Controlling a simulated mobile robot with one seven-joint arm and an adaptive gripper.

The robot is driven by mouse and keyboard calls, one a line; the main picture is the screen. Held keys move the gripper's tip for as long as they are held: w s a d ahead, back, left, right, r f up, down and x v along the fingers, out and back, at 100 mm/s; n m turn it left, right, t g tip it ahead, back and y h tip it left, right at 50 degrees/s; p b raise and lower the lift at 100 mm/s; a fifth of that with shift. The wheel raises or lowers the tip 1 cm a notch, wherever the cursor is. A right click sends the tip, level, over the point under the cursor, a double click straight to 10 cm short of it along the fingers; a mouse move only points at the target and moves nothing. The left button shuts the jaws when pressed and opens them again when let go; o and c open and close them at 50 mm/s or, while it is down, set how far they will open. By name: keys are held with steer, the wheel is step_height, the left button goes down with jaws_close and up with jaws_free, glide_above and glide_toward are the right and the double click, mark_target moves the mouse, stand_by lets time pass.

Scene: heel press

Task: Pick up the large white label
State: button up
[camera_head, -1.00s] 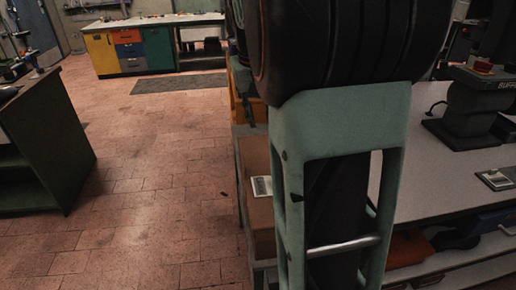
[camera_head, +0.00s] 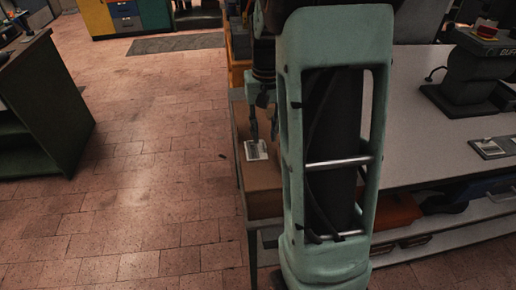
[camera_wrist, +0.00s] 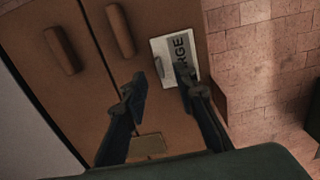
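The large white label (camera_wrist: 160,57) lies flat near the edge of a brown surface (camera_wrist: 75,95) in the wrist view. Dark letters ending in "RGE" show on it, and one finger covers part of it. In the head view the label (camera_head: 256,150) lies on the brown top at the left end of the bench. My gripper (camera_wrist: 161,80) is open and empty, its two dark fingers apart over the brown surface, the right one over the label. In the head view my gripper (camera_head: 264,130) hangs just above the label, partly hidden by my arm.
Two brown rounded pieces (camera_wrist: 62,50) and a small tan patch (camera_wrist: 149,145) are on the brown surface. The grey bench (camera_head: 420,150) with a black machine (camera_head: 475,75) stands right. A green cabinet (camera_head: 45,110) stands left.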

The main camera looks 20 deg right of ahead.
mark_target(264, 144)
step_height(264, 144, down, 3)
steer(key=shift+f, duration=0.15)
steer(key=shift+c, duration=0.3)
jaws_close()
